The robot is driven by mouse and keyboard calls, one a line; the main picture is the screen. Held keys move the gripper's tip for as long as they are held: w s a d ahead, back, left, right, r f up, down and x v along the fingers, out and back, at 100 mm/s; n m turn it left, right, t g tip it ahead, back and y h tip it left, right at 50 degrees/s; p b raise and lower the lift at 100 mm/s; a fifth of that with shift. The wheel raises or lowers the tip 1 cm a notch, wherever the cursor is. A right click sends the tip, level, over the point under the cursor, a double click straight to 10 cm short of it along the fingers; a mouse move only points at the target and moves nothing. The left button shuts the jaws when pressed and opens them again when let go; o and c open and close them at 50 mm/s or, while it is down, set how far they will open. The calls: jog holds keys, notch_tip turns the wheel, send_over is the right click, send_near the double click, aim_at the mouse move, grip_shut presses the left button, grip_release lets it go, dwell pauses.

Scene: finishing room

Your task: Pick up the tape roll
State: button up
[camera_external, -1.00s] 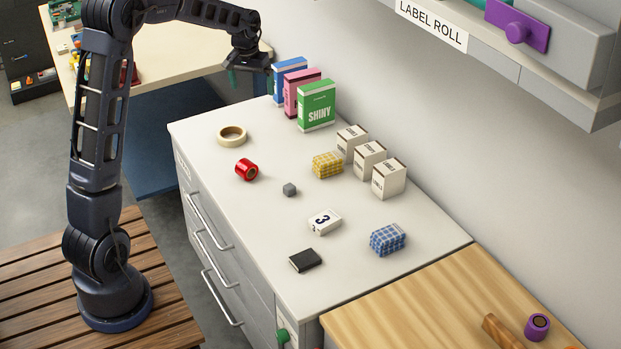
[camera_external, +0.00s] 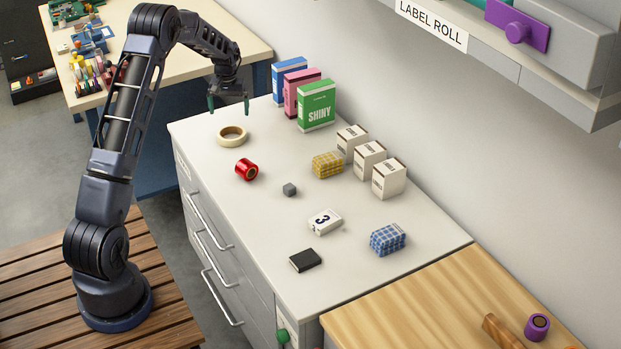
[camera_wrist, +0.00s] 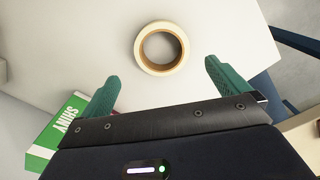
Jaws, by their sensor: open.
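The tape roll (camera_external: 232,135) is a cream-coloured ring lying flat near the far left corner of the white cabinet top. In the wrist view the tape roll (camera_wrist: 137,48) shows whole, with its brown inner core, ahead of the fingertips and roughly centred between them. My gripper (camera_external: 228,105) hangs above the cabinet top, just behind the roll in the external view, pointing down with its green fingers spread. In the wrist view my gripper (camera_wrist: 160,80) is open with nothing between its fingers. It is apart from the roll.
A green SHINY box (camera_external: 316,106) stands right of my gripper, beside pink and blue boxes. White boxes (camera_external: 370,160) stand along the wall side.

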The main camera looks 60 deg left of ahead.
send_over(228, 134)
jog(key=f, duration=0.3)
jog(key=d+f, duration=0.1)
jog(key=f, duration=0.1)
jog(key=shift+s, duration=0.3)
jog(key=shift+w+a+f, duration=0.1)
jog(key=shift+a+f, duration=0.1)
jog(key=shift+f, duration=1.1)
jog(key=shift+w+a+f, duration=0.1)
jog(key=shift+a+f, duration=0.1)
jog(key=shift+f, duration=1.05)
jog(key=shift+c, duration=0.4)
jog(key=c, duration=0.6)
jog(key=shift+r, duration=0.1)
